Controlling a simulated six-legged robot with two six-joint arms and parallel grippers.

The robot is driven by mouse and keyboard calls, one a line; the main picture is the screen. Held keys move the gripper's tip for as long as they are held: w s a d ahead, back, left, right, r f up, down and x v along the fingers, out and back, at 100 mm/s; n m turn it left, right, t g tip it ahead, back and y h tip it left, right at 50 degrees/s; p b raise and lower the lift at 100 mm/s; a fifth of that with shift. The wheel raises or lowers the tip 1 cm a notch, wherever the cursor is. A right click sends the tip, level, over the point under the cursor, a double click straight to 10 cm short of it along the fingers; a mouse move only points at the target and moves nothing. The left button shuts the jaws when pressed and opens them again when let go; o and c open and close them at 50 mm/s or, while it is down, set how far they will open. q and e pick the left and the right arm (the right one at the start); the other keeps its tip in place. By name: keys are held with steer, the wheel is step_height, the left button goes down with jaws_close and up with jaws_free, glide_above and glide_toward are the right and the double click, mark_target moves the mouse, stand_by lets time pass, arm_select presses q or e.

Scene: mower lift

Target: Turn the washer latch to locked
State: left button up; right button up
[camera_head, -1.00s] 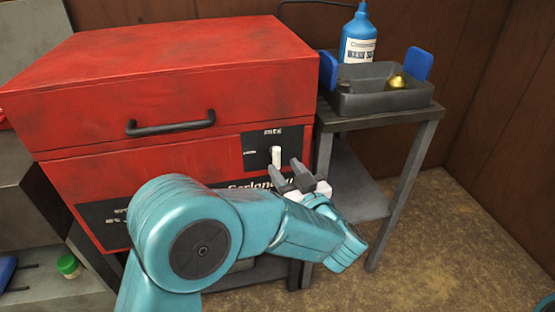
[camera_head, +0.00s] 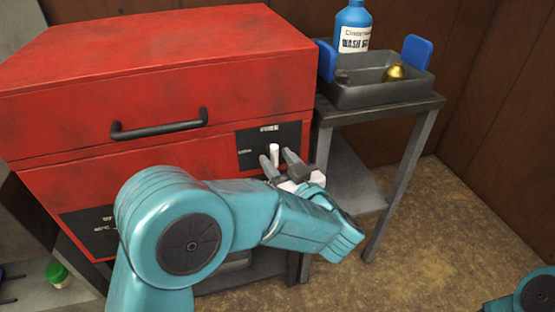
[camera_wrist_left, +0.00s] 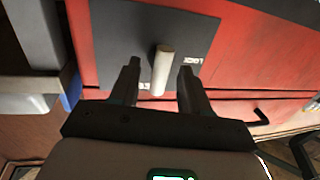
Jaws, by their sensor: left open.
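The red washer (camera_head: 160,80) has a black plate (camera_head: 247,150) on its front right with a white latch handle (camera_head: 274,154) standing upright on it. My left gripper (camera_head: 278,165) is open right at the latch. In the left wrist view the latch handle (camera_wrist_left: 162,70) lies between the two open fingers (camera_wrist_left: 157,85), with a gap on each side.
A black handle (camera_head: 158,125) juts from the washer lid. To the right a grey side table (camera_head: 395,112) bears a grey tray (camera_head: 375,95) with a golden object (camera_head: 393,72), and a blue bottle (camera_head: 352,28) behind. A green-capped jar (camera_head: 57,274) stands at lower left.

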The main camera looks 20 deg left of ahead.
arm_select(q)
steer(key=shift+s+d+r, duration=0.1)
steer(key=shift+s, duration=0.05)
jaws_close()
arm_select(e)
steer(key=shift+s+d, duration=0.1)
